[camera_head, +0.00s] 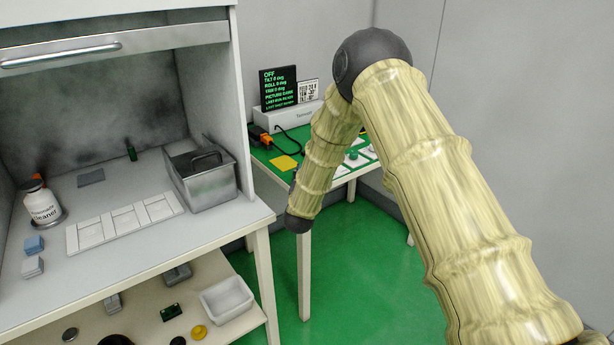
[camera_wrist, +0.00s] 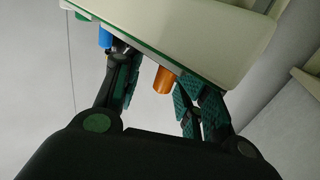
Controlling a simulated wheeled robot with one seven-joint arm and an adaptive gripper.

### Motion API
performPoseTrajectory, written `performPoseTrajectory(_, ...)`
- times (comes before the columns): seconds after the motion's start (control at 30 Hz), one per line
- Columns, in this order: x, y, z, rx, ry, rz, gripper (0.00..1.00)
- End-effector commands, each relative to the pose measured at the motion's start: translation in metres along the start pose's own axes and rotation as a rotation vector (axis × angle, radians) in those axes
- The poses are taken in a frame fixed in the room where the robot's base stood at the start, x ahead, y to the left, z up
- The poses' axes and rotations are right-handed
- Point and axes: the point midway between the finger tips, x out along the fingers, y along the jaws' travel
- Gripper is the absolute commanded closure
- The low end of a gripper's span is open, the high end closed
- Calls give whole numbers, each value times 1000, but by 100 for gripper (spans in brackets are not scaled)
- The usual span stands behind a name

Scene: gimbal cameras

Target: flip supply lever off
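In the wrist view my gripper (camera_wrist: 158,80) has its two dark, green-padded fingers apart. A small orange cylinder (camera_wrist: 163,80) shows between them, with visible gaps on both sides. A blue cylinder (camera_wrist: 105,37) shows by the left finger. I cannot tell which part, if any, is the supply lever. In the head view a white supply box (camera_head: 298,116) stands at the back of the green-topped table. Its black display (camera_head: 279,88) reads "OFF" at the top. An orange and black piece (camera_head: 262,135) sits at its left with a cable. My gripper is hidden there behind my arm.
A pale panel (camera_wrist: 205,35) with a green edge lies close above the fingers. At left a grey bench holds a metal bin (camera_head: 203,180), a white tray (camera_head: 125,222) and a bottle (camera_head: 42,203).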

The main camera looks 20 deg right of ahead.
Motion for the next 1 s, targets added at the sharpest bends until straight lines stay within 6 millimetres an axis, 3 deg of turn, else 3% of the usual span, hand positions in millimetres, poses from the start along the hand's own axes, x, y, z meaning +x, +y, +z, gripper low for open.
performPoseTrajectory(0.47, -7, -1, 1, 0, -3, -3, 63)
performPoseTrajectory(1.0, -94, 0, 0, 0, -2, -2, 63)
